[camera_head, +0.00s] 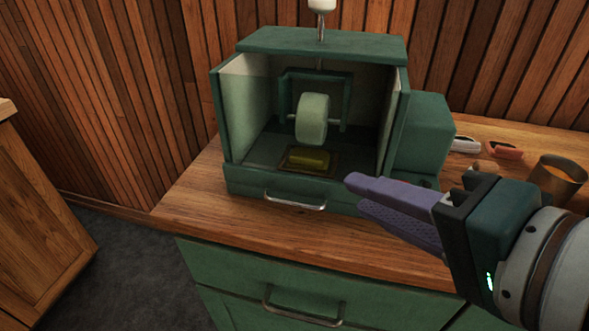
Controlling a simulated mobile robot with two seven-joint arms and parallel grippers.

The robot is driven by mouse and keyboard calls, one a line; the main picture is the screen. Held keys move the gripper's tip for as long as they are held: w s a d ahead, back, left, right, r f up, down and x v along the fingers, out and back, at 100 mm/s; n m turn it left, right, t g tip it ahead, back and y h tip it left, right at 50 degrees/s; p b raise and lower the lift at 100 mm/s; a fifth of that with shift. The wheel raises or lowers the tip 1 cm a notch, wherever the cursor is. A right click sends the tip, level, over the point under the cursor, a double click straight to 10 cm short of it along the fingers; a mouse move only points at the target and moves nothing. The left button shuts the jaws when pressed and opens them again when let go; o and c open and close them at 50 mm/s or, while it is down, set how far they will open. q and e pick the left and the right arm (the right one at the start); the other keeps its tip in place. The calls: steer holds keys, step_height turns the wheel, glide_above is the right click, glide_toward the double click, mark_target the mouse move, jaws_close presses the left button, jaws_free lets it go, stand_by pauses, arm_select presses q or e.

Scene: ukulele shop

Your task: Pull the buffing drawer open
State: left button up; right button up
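The green buffing box (321,45) stands on the wooden bench top, open at the front. The buffing drawer (244,186) is the low green front along its base, with a silver bar handle (295,203). It sits flush and looks closed. My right gripper (353,192) comes in from the right with purple fingers. It looks slightly open and empty, with its tips to the right of the handle and apart from it in the picture. It covers the drawer's right end. My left gripper is not in view.
A pale buffing wheel (312,118) and a yellow bar (309,159) on a small tray are inside the box. A green cabinet drawer (225,268) with its own handle (303,311) is below the bench top. A cup (557,180) stands at the right.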

mark_target(298, 206)
steer(key=w+a+f+m+t+y+b, duration=0.2)
steer(key=w+f+m+b, duration=0.15)
steer(key=f+b, duration=0.8)
steer(key=shift+m, duration=0.65)
steer(key=b+x, duration=0.1)
steer(key=x, duration=0.2)
steer(key=b+x, duration=0.1)
steer(key=x, duration=0.2)
steer(key=b+x, duration=0.1)
steer(key=x, duration=0.2)
steer(key=shift+w+r, duration=0.25)
steer(key=shift+w, duration=0.15)
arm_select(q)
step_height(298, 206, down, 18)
arm_select(e)
jaws_close()
